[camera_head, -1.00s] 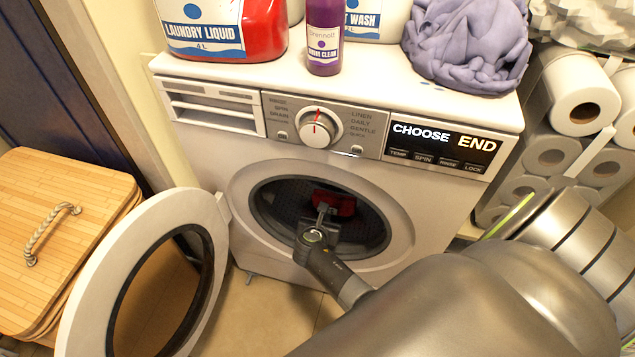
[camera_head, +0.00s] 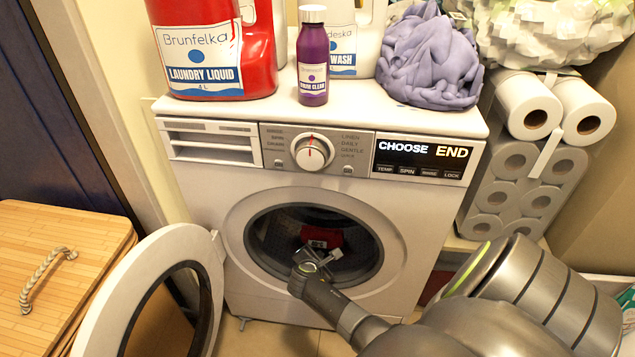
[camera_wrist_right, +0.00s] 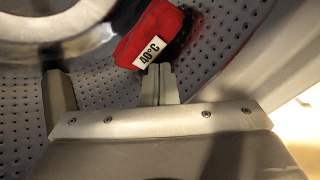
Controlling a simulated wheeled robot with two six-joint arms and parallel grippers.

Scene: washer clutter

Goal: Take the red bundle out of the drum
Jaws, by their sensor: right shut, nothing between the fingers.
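The red bundle (camera_head: 322,237) lies inside the drum (camera_head: 275,238) of the white washer, whose round door stands open to the left. In the right wrist view the bundle (camera_wrist_right: 152,34) carries a white "40°C" label, and the perforated drum wall (camera_wrist_right: 215,55) is behind it. My right gripper (camera_head: 322,262) is at the drum opening, just below and in front of the bundle. In the wrist view its fingers (camera_wrist_right: 158,72) are together and empty, with their tips just under the label. I cannot tell whether they touch the bundle. My left gripper is out of view.
The open door (camera_head: 105,300) fills the lower left, beside a wooden hamper (camera_head: 80,225). A red detergent jug (camera_head: 265,50), a purple bottle (camera_head: 313,60) and a lilac cloth (camera_head: 428,60) stand on the washer. Toilet rolls (camera_head: 515,185) are stacked at right.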

